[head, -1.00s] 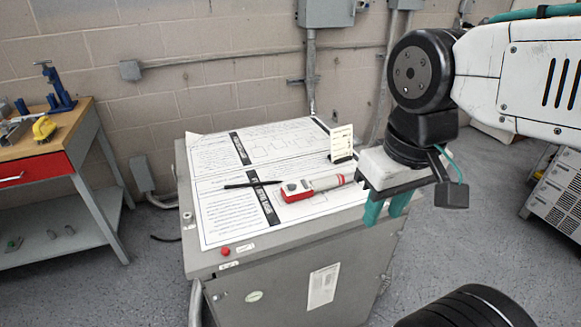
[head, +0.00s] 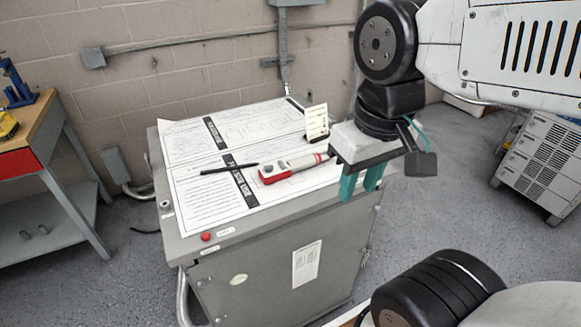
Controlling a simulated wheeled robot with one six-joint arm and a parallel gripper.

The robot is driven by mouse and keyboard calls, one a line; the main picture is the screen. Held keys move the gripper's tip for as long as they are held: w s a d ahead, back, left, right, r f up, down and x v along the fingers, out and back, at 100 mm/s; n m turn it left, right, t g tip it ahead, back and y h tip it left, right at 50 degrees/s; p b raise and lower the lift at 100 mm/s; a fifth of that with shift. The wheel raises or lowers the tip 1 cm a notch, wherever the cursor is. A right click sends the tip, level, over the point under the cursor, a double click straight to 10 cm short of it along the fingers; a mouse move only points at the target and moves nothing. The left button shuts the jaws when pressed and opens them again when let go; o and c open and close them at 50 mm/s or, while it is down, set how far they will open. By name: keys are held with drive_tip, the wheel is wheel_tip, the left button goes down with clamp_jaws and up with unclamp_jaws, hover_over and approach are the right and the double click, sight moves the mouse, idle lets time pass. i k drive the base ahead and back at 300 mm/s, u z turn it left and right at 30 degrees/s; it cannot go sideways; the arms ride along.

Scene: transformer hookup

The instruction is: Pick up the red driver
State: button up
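The red driver (head: 274,173) lies flat on the printed sheets on top of a grey cabinet. It has a red and white body at its left end and a pale shaft with red bands toward the right. My gripper (head: 360,184) hangs to the right of the driver, near the right edge of the cabinet top. Its two teal fingers point down and stand apart with nothing seen between them. The driver's right tip is close to the gripper in the picture, but I cannot tell how far apart they are in depth.
The grey cabinet (head: 255,268) has a red button (head: 206,236) at its front edge. A thin black pen-like item (head: 229,168) lies left of the driver. A small card (head: 316,121) stands behind it. A workbench (head: 52,125) is at left and a grey vented unit (head: 541,165) at right.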

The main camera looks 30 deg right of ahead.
sight(309, 161)
drive_tip(key=k, duration=0.6)
drive_tip(key=u, duration=0.65)
drive_tip(key=i, duration=1.05)
drive_tip(key=z, duration=0.2)
